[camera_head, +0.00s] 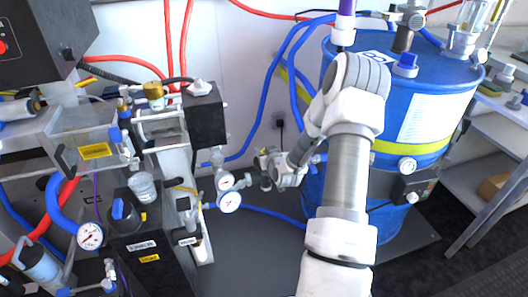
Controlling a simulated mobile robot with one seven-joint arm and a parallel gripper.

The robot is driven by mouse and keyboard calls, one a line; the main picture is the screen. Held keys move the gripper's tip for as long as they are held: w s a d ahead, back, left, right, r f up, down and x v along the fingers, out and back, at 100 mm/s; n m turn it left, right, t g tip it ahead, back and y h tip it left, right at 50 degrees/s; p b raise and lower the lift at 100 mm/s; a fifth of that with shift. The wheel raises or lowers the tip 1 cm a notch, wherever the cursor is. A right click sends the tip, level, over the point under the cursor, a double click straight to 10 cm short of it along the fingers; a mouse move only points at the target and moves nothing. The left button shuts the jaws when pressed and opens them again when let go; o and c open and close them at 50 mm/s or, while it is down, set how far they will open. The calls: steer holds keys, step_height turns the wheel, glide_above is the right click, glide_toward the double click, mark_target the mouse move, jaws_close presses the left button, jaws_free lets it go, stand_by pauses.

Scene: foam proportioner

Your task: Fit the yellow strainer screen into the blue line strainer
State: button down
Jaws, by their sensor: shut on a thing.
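My gripper (267,168) is at the middle of the view, at the end of my white arm, in front of the wall and left of the blue drum. It points left and is shut. A small yellowish patch shows at its fingers, which I take for the yellow strainer screen; its shape is too small to make out. Just left of the gripper is a pipe assembly with two round gauges, the upper gauge (223,181) and the lower gauge (229,201). I cannot pick out the blue line strainer for certain among the small fittings there.
A large blue drum (425,75) with a yellow band stands at right, partly behind my arm. Black boxes, valves and a gauge (90,236) crowd the left. Blue hoses (262,213) run along the wall and floor. A grey shelf (483,190) stands far right.

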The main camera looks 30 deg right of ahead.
steer(key=shift+f, duration=0.3)
steer(key=c, duration=0.8)
jaws_free()
steer(key=o, duration=0.3)
steer(key=shift+s+f, duration=0.1)
steer(key=shift+o, duration=0.2)
steer(key=shift+s+r+p, duration=0.15)
steer(key=shift+r+p, duration=0.45)
steer(key=shift+r, duration=0.1)
steer(key=p+v, duration=0.2)
steer(key=v, duration=0.9)
steer(key=shift+s+a+r, duration=0.2)
steer(key=shift+w, duration=0.1)
